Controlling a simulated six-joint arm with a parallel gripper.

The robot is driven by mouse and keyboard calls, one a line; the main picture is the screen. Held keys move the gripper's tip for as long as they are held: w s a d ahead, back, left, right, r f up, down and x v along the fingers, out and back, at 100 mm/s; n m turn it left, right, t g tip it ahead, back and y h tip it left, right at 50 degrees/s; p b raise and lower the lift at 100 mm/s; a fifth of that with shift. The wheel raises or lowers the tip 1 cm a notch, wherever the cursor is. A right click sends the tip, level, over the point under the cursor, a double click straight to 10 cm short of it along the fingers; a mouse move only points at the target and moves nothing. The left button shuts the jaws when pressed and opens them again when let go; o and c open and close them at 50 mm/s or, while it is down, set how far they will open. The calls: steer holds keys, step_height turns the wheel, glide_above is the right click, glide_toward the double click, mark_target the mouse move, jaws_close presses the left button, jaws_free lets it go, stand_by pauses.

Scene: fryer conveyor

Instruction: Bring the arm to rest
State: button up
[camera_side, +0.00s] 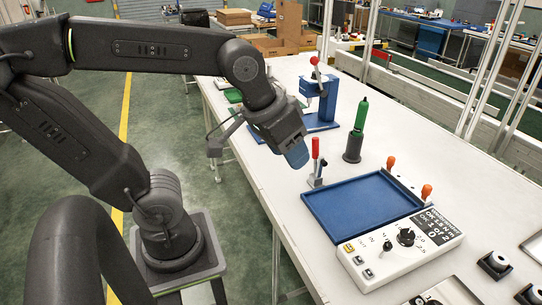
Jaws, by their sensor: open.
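My gripper (297,156) is at the end of my bent black arm, in the middle of the side view. It points down and to the right above the near left part of the white table (425,150). Its blue tip hangs above the table surface, left of a red-handled clamp. The jaws are open, and no object shows between them. The far side of the gripper is hidden.
The red-handled clamp (316,160) stands beside a blue tray (362,206). A control box (400,248) is in front. A green bottle-like tool (361,115) stands in a dark holder. A blue press (325,100) stands behind my gripper. Open floor lies left of the table.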

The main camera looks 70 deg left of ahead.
steer(key=shift+s+a+f+m+t, duration=0.1)
steer(key=shift+s+a+f+m, duration=0.2)
steer(key=shift+s, duration=0.2)
steer(key=shift+s+a+f+m+t, duration=0.1)
steer(key=shift+s+a+f+m, duration=0.05)
steer(key=shift+s+f+m, duration=0.25)
steer(key=shift+s+a+f+m+t, duration=0.1)
steer(key=shift+s+a+f+m, duration=0.15)
steer(key=shift+s, duration=0.3)
